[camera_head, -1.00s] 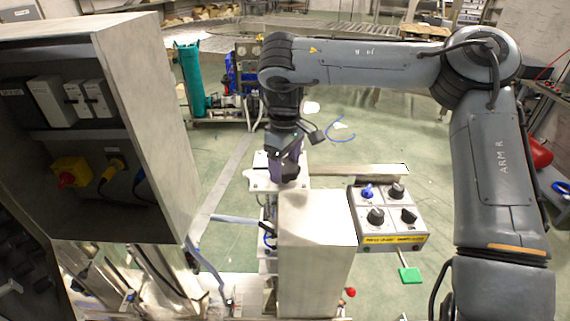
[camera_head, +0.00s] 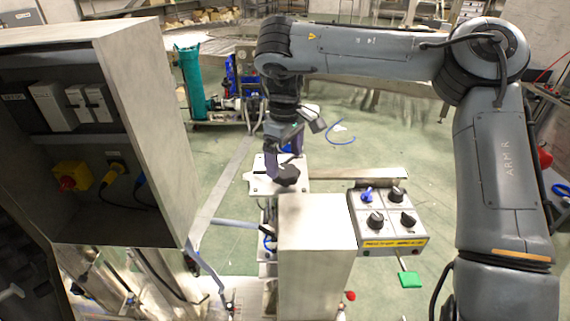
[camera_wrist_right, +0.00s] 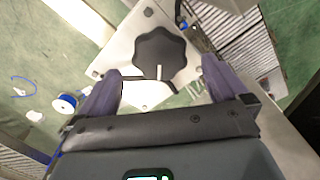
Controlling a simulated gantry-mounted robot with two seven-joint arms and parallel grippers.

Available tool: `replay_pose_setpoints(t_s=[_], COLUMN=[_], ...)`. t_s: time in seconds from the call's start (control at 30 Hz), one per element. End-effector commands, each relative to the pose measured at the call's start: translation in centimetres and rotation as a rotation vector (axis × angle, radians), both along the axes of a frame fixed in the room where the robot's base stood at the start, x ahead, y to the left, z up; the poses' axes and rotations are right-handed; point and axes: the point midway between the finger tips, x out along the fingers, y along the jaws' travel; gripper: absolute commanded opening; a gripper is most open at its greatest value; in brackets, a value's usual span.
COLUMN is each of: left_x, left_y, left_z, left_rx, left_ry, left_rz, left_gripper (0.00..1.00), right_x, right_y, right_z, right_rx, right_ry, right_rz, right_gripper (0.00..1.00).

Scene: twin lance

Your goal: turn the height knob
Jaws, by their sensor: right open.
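The height knob is a black, lobed hand knob (camera_head: 286,176) on a pale metal plate (camera_head: 262,187), just behind the steel box at centre. In the right wrist view the knob (camera_wrist_right: 160,52) shows a white pointer line on its top. My right gripper (camera_head: 283,160) is open, with its purple fingers above and around the knob's far side. In the right wrist view its fingertips (camera_wrist_right: 162,70) stand apart to the left and right of the knob, with a gap on each side. My left gripper is not in view.
A control box (camera_head: 388,222) with several small knobs, one blue, sits right of the steel box (camera_head: 317,235). A large open cabinet (camera_head: 150,130) with switches fills the left. A green tag (camera_head: 410,280) hangs below the control box. A blue-ended spool (camera_wrist_right: 64,104) lies beyond the plate.

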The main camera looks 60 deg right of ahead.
Motion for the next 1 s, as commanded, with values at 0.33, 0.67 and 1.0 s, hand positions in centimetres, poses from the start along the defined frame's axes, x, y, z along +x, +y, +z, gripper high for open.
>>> replay_pose_setpoints(t_s=[0.33, 0.67, 1.0], left_x=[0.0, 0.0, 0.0], left_y=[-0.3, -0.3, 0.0], left_z=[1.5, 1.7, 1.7], left_rx=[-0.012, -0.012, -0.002], left_ry=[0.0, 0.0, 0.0], left_rz=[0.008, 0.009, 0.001], left_gripper=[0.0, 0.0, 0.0], right_x=[0.0, 0.0, 0.0], right_y=[0.0, 0.0, 0.0], right_z=[5.8, 7.0, 7.0], right_rx=[-0.004, 0.0, 0.0], right_ry=[0.0, 0.001, 0.001], right_rz=[-0.003, -0.002, 0.028], right_gripper=[1.0, 1.0, 1.0])
